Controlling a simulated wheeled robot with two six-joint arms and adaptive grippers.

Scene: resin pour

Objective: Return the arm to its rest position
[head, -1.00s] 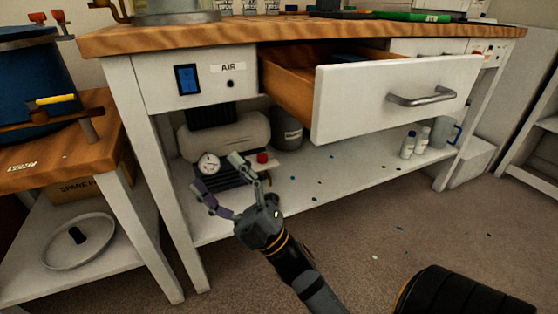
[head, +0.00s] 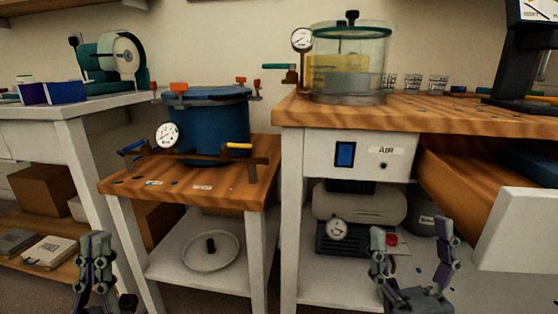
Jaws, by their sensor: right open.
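My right gripper (head: 413,244) is at the lower right in the head view, fingers pointing up and spread open, with nothing between them. It shows in front of the lower shelf of the workbench, left of the pulled-out drawer (head: 520,232). My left gripper (head: 96,238) is at the lower left, fingers pointing up and their tips together, with nothing seen in it. It shows in front of the gap between the left bench and the small wooden-topped table. The arms behind both grippers are mostly out of frame.
The open drawer juts out on the right. A blue pressure pot (head: 208,130) stands on the small table (head: 190,195), with a round lid (head: 209,262) on the shelf below. A clear chamber (head: 350,75) stands on the workbench (head: 450,112). A compressor (head: 360,203) sits below.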

